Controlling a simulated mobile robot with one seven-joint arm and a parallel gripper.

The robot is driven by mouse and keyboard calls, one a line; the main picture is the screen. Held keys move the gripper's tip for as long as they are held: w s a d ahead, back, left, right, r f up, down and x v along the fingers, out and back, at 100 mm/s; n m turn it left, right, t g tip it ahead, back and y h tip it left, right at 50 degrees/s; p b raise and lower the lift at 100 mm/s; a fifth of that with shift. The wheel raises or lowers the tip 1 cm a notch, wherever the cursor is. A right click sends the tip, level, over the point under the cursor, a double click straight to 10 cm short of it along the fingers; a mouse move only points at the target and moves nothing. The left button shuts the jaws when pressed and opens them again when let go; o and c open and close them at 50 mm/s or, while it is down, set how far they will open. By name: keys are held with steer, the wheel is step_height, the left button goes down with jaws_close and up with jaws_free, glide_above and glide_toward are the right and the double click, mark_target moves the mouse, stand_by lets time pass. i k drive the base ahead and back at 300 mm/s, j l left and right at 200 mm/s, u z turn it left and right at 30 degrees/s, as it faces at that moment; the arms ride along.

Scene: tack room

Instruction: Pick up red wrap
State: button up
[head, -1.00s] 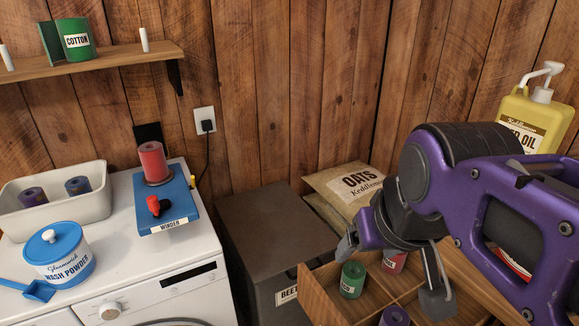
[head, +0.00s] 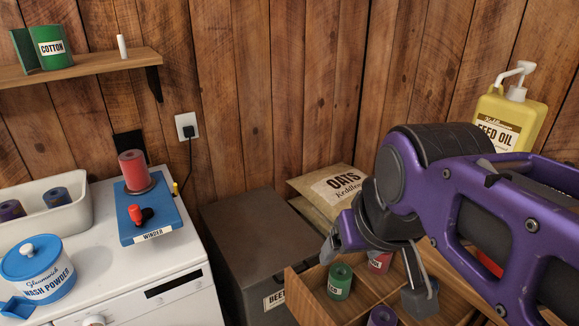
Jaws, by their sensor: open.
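A red wrap (head: 133,170) stands upright as a roll on the blue winder (head: 152,218), on top of the white washer. A second red wrap (head: 379,262) sits in a compartment of the wooden divided crate (head: 311,297) at lower middle, partly hidden by my gripper. My gripper (head: 378,270) is open over the crate, one finger to the left of this wrap and the other to its right. I cannot tell how high the fingers are above it. A green wrap (head: 340,281) and a purple wrap (head: 382,316) are also in the crate.
A white bin (head: 80,222) with dark wraps and a wash powder tub (head: 38,268) stand on the washer. A dark feed box (head: 245,245) and an oats sack (head: 335,188) stand behind the crate. A yellow feed oil bottle (head: 510,118) is at right.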

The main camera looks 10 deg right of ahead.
mark_target(134, 168)
steer(key=i+l+z, duration=0.1)
steer(key=z, duration=1.15)
steer(key=u, duration=2.15)
